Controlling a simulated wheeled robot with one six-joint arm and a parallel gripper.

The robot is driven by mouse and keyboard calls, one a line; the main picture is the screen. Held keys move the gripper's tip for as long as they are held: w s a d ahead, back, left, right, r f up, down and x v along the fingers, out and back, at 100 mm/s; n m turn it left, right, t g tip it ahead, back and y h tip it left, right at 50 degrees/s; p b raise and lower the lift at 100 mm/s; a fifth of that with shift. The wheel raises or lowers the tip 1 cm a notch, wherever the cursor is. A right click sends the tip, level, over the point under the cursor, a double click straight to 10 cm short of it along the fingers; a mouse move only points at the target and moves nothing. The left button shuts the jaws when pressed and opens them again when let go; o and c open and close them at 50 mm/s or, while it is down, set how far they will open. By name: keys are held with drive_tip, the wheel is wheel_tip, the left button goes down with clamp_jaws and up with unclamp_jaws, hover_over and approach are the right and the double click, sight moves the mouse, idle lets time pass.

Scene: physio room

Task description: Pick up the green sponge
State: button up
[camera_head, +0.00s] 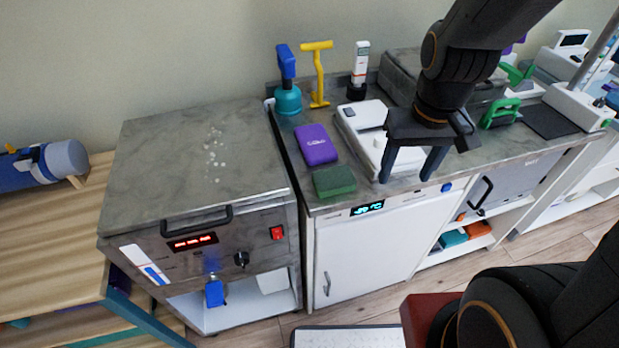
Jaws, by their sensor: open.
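The green sponge (334,181) lies flat on the dark counter (321,203), close to its front edge and above the display of the white cabinet. A purple box (316,145) lies just behind it. My gripper (407,178) points down to the right of the sponge, over or in front of a white device (364,124). Its two dark fingers are spread apart with nothing between them. The sponge is in full view, and the gripper is apart from it.
Behind stand a teal and blue bottle (287,95), a yellow T-shaped tool (318,75) and a white handheld device (359,70). A green-handled item (501,112) is at right. A metal unit (190,165) with a handle stands left of the counter.

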drive_tip(key=shift+o, duration=1.4)
drive_tip(key=w+a+f+n+b, duration=0.1)
drive_tip(key=w+a+n, duration=0.4)
drive_tip(key=n, duration=0.5)
drive_tip(key=shift+a+g+b, duration=0.3)
drive_tip(key=shift+a+b, duration=0.2)
drive_tip(key=shift+a, duration=0.35)
drive_tip(key=n+b, duration=0.2)
drive_tip(key=n, duration=0.8)
hover_over(334, 177)
drive_tip(key=shift+a+f+g, duration=0.25)
drive_tip(key=shift+f+g, duration=0.15)
drive_tip(key=shift+a+f+n, duration=0.15)
drive_tip(key=shift+n, duration=0.15)
drive_tip(key=shift+f+p, duration=0.3)
drive_tip(key=shift+d+f+p, duration=0.25)
drive_tip(key=shift+f+p, duration=0.2)
drive_tip(key=shift+f, duration=1.3)
drive_tip(key=shift+d+f+p, duration=0.2)
drive_tip(key=shift+f+p, duration=0.2)
drive_tip(key=shift+f, duration=1.3)
drive_tip(key=c, duration=1.2)
drive_tip(key=shift+r, duration=0.1)
